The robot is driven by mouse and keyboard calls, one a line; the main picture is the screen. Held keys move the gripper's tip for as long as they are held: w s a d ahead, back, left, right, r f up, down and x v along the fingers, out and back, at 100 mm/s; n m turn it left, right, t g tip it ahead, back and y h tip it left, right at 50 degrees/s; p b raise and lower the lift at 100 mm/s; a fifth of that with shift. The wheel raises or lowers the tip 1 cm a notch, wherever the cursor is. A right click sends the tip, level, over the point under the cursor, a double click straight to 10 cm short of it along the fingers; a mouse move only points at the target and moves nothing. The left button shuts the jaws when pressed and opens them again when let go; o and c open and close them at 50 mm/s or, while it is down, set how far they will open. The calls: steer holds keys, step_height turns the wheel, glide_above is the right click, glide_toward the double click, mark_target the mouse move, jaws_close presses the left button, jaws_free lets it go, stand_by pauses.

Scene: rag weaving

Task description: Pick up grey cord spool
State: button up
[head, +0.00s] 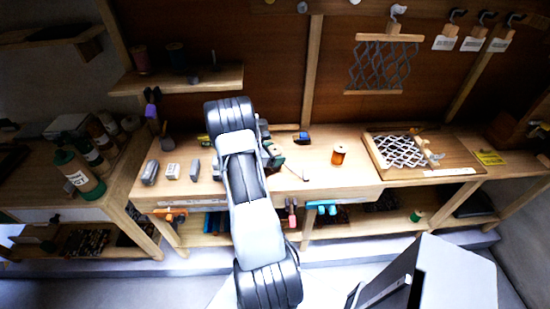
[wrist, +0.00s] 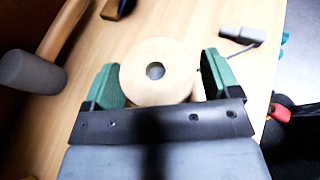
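In the wrist view a spool (wrist: 178,59) with a pale wooden flange and a dark centre hole stands between my fingers, seen from above. The flange hides its cord, so I cannot see the cord's colour. My gripper (wrist: 160,80) has green fingers, one on each side of the spool. They look open around it, with a narrow gap at the right; contact at the left is unclear. In the head view my gripper (head: 274,152) is low over the workbench (head: 330,180), and my arm hides most of the spool.
A grey-headed mallet (wrist: 32,72) lies left of the spool, and a small grey tool (wrist: 240,36) lies to the right near the bench edge. An orange spool (head: 338,154) stands further right on the bench. A framed loom (head: 402,152) lies beyond it.

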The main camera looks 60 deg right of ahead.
steer(key=c, duration=0.9)
steer(key=shift+o, duration=0.2)
steer(key=shift+r, duration=0.2)
